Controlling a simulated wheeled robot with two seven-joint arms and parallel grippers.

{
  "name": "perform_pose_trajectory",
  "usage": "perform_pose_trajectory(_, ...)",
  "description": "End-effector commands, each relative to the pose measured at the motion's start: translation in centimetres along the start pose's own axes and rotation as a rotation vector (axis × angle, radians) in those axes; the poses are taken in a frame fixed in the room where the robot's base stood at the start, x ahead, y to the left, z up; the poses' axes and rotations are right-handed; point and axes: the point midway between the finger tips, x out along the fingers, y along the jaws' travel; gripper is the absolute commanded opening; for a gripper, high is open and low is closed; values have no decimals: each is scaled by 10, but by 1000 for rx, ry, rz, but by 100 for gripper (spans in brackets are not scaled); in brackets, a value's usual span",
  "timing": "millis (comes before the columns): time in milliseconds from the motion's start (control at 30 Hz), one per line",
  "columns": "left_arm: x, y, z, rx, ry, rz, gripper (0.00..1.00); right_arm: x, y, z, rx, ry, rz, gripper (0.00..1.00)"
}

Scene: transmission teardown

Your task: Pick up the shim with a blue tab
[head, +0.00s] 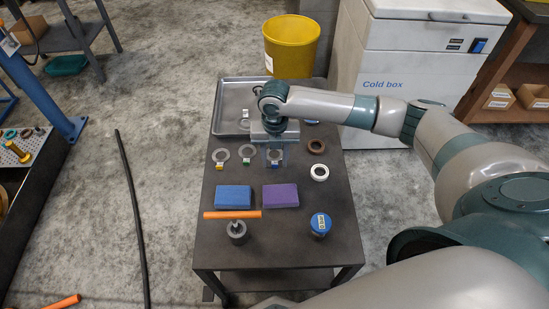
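The shim with a blue tab (275,163) is a grey ring near the middle of the dark table, at the right end of a row of shims. My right gripper (275,158) points down over it from the back, its two fingers apart on either side of the shim. The shim appears to rest on the table; the gripper partly hides it, and contact cannot be told. A shim with a green tab (247,153) and one with a yellow tab (220,155) lie to the left. My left gripper is not in view.
A brown ring (317,146) and a white ring (320,173) lie right of the gripper. Blue (233,197) and purple (281,195) blocks, an orange-handled tool (232,214) and a blue-lidded can (320,224) stand nearer. A metal tray (228,98) and yellow bucket (291,48) are behind.

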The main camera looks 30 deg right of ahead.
Motion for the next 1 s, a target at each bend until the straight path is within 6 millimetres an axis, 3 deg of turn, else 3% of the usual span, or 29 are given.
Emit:
perform_pose_trajectory(133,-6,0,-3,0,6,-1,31,10,0,0,0,-1,-1,38)
perform_pose_trajectory(600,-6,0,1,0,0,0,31,11,0,0,-1,-2,-1,38)
perform_pose_trajectory(767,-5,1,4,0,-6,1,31,11,0,0,-1,-2,0,2)
perform_pose_trajectory(1000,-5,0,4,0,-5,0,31,11,0,1,-1,-2,0,0)
